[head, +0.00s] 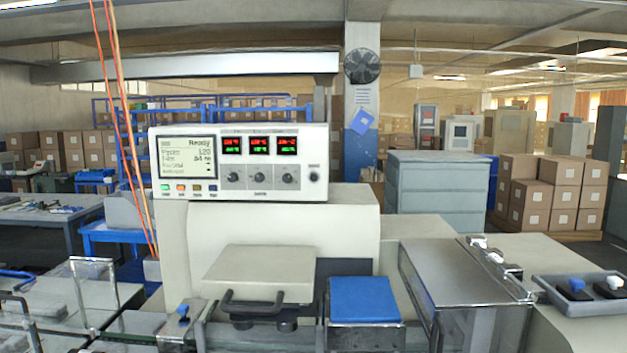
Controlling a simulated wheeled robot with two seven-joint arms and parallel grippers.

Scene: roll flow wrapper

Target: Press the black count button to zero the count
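The control panel (240,163) is a white box on top of the machine, facing me. A small round black button (313,177) sits at its right end, with a small label above it that is too small to read. It may be the count button. The lit screen (187,160) on the panel's left shows "Ready" and lines of text. Neither of my grippers is in the head view, and nothing touches the panel.
Three black knobs (260,178) and red-green displays (259,145) fill the panel's middle. Small coloured buttons (182,188) line up under the screen. A blue pad (362,299) lies below the panel.

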